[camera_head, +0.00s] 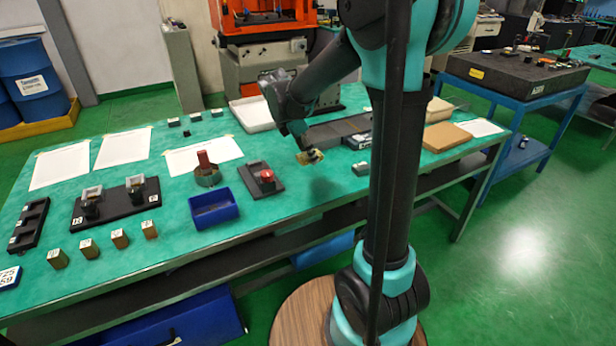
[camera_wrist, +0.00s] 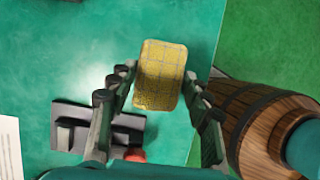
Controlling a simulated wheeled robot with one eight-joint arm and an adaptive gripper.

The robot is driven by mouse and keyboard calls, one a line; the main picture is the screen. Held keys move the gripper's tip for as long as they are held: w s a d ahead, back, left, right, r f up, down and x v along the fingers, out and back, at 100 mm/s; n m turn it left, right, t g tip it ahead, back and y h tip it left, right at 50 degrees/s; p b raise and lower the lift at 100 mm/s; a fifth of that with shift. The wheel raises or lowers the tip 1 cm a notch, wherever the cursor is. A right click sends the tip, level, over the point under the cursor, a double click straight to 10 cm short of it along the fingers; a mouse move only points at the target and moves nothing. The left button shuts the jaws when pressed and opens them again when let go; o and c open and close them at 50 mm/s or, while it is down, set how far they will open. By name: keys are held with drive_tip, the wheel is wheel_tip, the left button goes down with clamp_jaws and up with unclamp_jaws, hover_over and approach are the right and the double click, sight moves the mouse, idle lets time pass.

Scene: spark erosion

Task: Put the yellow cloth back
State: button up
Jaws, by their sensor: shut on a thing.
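The yellow cloth (camera_wrist: 160,75) is a rounded rectangular pad with a faint grid. It sits between the two fingers of my gripper (camera_wrist: 160,84), which is shut on it.
A dark base with a red knob (camera_head: 267,177) and a blue bin (camera_head: 213,208) stand left of my gripper. A small grey block (camera_head: 361,169) is close on the right. White sheets (camera_head: 204,156) lie further left. Bare table shows in front of my gripper.

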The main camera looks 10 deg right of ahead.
sight(312, 183)
wheel_tip(312, 183, down, 9)
drive_tip(key=shift+f, duration=0.1)
idle(0.4)
drive_tip(key=o, duration=1.1)
